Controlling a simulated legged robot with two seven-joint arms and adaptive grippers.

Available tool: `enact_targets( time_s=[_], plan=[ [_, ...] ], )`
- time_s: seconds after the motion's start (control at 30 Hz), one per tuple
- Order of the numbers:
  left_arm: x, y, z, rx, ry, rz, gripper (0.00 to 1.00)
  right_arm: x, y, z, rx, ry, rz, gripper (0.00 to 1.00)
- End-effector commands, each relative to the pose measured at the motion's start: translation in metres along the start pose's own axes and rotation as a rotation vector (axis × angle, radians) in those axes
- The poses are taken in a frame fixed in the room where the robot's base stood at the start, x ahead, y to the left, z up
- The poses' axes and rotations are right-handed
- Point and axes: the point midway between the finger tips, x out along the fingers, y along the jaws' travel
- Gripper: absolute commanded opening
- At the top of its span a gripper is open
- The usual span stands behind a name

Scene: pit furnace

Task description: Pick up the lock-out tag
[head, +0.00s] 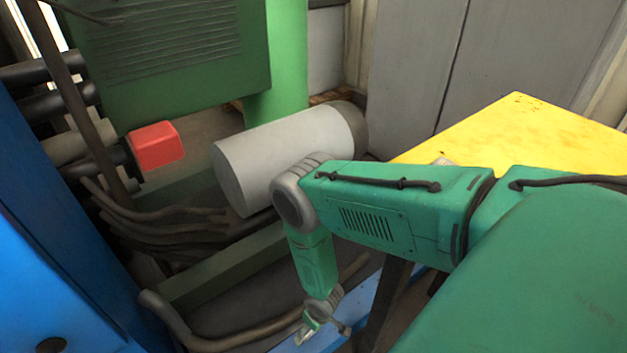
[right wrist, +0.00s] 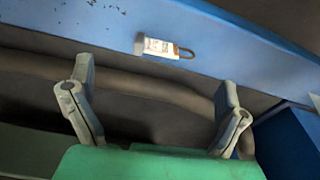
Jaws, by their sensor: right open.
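The lock-out tag (right wrist: 160,47) is a small white labelled piece with a brown loop at its right end. In the right wrist view it lies on a blue beam (right wrist: 240,60), beyond my fingertips and roughly midway between them. My right gripper (right wrist: 156,76) is open, with its two fingers wide apart and nothing between them. In the head view my right gripper (head: 322,320) hangs low near the blue beam (head: 365,296); I cannot make out the tag there. My left gripper is not in view.
A dark pipe (right wrist: 140,88) runs below the beam, behind my fingers. A grey cylinder (head: 265,150), a red block (head: 155,145) and bent pipes (head: 165,215) stand left of my right arm. A yellow surface (head: 520,125) is at the right, with grey panels behind.

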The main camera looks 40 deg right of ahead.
Motion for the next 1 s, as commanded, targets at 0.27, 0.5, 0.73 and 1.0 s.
enact_targets(
  time_s=[0.27, 0.5, 0.73, 1.0],
  plan=[
    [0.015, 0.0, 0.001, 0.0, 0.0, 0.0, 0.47, 0.027, -0.002, -0.001, -0.003, 0.001, 0.005, 0.96],
    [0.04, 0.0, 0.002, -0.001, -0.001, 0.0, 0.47, 0.062, -0.002, -0.005, -0.002, 0.001, 0.001, 0.96],
    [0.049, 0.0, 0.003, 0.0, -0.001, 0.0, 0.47, 0.079, -0.002, -0.006, -0.002, 0.001, 0.001, 0.96],
    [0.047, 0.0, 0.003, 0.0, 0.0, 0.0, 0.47, 0.077, -0.002, -0.006, -0.002, 0.001, 0.003, 0.71]
  ],
)
